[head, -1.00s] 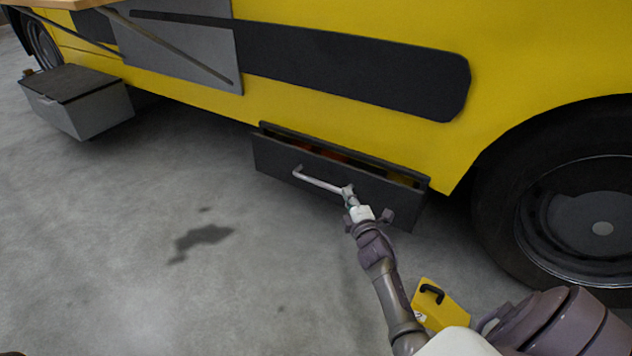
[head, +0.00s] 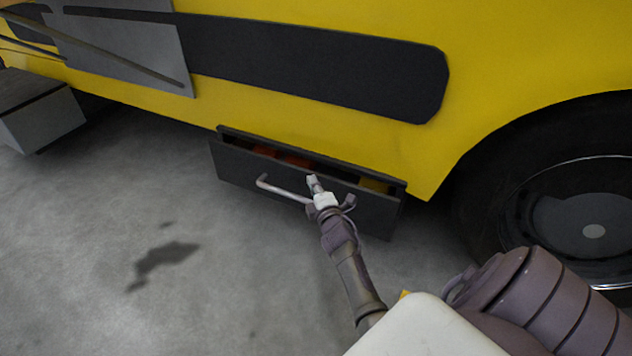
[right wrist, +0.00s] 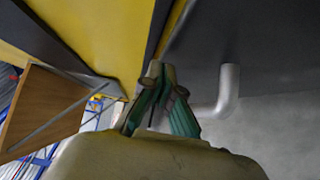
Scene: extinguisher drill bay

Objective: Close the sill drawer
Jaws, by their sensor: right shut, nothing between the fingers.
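The sill drawer (head: 235,167) is a dark grey box low on the side of the yellow vehicle. It stands partly open, with reddish and yellow things showing in the gap. Its silver bar handle (head: 280,190) is on the front. My right gripper (head: 313,182) is at the drawer front, near the top edge and by the handle's right end. In the right wrist view, the shut, empty fingers (right wrist: 158,75) are beside the handle (right wrist: 229,88), not around it. I cannot tell whether the tips touch the drawer front (right wrist: 275,45). My left gripper is out of view.
The yellow vehicle (head: 330,40) rises behind the drawer, with a large black wheel (head: 545,210) to the right. A grey step box (head: 45,122) juts out at the far left. The concrete floor (head: 120,220) in front is clear apart from a dark stain.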

